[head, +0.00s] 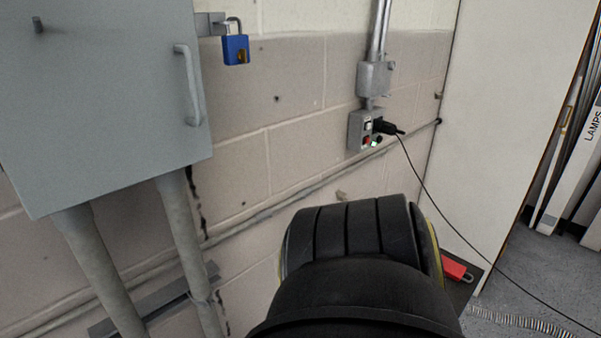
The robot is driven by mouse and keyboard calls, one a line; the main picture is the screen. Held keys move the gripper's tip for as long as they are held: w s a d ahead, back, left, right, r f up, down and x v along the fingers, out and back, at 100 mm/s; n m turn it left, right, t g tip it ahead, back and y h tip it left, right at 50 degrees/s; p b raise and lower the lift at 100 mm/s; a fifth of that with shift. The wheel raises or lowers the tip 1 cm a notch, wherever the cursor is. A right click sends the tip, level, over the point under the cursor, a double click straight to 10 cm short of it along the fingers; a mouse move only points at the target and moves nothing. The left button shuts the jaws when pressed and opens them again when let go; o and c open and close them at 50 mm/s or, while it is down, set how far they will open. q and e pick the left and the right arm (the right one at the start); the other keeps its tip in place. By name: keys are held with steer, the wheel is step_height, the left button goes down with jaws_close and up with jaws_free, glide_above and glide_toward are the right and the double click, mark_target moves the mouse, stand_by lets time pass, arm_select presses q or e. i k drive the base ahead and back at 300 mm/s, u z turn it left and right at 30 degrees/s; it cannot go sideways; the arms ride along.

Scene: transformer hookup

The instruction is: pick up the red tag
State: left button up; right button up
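The red tag (455,267) lies low at the right of the head view, on a dark surface (465,288). A small grey loop or hole shows at its right end. Its left part is hidden behind a large black rounded part of my own arm, which fills the lower middle of the view. Neither of my grippers shows, so I cannot see where they are relative to the tag.
A grey cabinet (100,100) with a handle hangs at the left, with a blue padlock (236,50) beside it. An outlet box (362,130) on the block wall holds a black plug (385,126), its cord (440,208) running down right. A white panel (510,110) stands at right.

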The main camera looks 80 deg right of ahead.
mark_target(456, 272)
steer(key=z, duration=5.45)
steer(key=i, duration=1.55)
steer(key=u, duration=2)
